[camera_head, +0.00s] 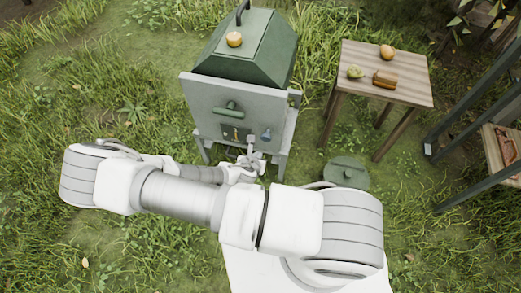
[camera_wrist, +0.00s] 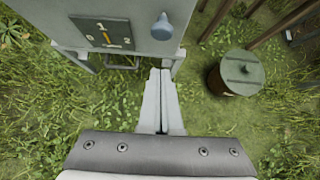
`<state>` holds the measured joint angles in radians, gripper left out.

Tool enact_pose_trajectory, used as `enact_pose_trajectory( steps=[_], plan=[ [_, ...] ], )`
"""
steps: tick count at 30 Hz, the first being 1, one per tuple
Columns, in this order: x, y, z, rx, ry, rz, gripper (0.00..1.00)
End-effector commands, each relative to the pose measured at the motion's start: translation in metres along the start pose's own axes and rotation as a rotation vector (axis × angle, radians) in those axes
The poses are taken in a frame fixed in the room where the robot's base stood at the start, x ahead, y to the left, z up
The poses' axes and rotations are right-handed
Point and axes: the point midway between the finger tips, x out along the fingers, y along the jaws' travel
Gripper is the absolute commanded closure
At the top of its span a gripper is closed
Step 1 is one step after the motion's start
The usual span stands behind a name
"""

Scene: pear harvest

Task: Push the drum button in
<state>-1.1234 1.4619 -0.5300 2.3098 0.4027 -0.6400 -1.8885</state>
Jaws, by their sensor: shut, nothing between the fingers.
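A grey and green machine (camera_head: 238,75) stands ahead of me with a sloped green hood. Low on its front is a blue-grey round knob (camera_head: 266,136), possibly the drum button; it also shows in the wrist view (camera_wrist: 162,27). Left of it is a dark panel (camera_wrist: 106,35) with a yellow pointer. My gripper (camera_head: 251,152) is shut and empty. In the wrist view its closed fingertips (camera_wrist: 160,72) point toward the machine's lower edge, below the knob and apart from it in the picture. I cannot tell how far the knob sticks out.
A green handle (camera_head: 229,107) juts from the machine's front, above the panel. A lidded round container (camera_head: 346,172) stands on the grass at right. A wooden table (camera_head: 408,88) holds two fruits and a brown object. An orange fruit (camera_head: 234,39) sits on the hood. Grass lies open at left.

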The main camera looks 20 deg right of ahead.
Motion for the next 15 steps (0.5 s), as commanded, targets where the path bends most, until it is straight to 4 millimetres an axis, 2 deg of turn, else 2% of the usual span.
enact_pose_trajectory(
  steps=[1,6,15],
  plan=[
    [-0.011,0.001,0.001,-0.002,0.000,0.002,1.00],
    [-0.030,0.001,0.000,0.000,0.000,0.001,1.00],
    [-0.037,-0.001,-0.001,0.002,0.000,-0.001,1.00]
  ],
)
